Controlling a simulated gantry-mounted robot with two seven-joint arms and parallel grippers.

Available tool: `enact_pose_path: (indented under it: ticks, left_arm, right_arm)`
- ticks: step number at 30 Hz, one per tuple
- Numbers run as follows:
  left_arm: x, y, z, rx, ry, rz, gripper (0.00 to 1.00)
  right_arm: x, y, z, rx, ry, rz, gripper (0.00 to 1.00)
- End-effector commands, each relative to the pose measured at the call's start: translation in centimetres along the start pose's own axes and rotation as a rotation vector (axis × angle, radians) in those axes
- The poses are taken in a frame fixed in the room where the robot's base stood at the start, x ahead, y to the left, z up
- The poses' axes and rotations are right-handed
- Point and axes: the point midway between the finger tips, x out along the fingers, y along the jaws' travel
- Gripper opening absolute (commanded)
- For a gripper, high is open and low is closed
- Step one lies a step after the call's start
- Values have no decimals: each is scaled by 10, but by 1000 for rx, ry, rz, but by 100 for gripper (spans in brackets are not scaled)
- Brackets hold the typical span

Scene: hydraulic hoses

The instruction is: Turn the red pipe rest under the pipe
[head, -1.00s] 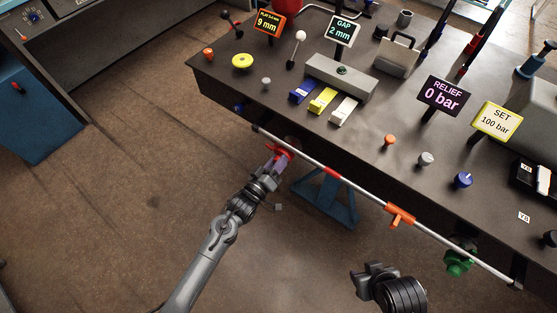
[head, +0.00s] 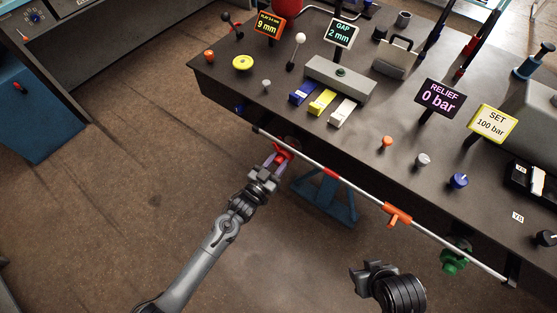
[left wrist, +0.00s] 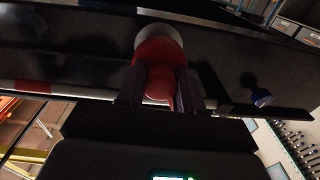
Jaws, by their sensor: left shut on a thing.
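The red pipe rest (head: 282,150) is at the bench front, close to the left end of the silver pipe (head: 360,191). My left gripper (head: 275,161) reaches it from below left, its two fingers shut on the rest. In the left wrist view the red rest (left wrist: 160,68) sits between the dark fingers, with a pale round part behind it. The pipe (left wrist: 78,92) runs across to the left there. The fingers and dim light hide part of the rest. My right gripper (head: 370,276) is at the lower right, apart from the pipe; its fingers are not clear.
An orange tee-shaped piece (head: 397,215) sits on the pipe, and a green rest (head: 454,257) is near its right end. A blue bracket (head: 325,197) stands below the bench (head: 300,135). Floor to the left is clear.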

Motion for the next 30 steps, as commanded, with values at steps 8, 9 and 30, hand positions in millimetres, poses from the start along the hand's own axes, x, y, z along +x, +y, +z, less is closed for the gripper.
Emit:
enact_pose_path:
  ticks: [8, 9, 30]
  left_arm:
    - [1, 0, -3, 265, 14, 10, 5]
    - [1, 0, -3, 303, 16, 10, 5]
    - [1, 2, -4, 750, 35, 26, 8]
  right_arm:
    - [-2, 2, 0, -8, -1, 6, 43]
    - [-2, 2, 0, -9, -1, 7, 43]
    - [-4, 0, -1, -2, 0, 1, 43]
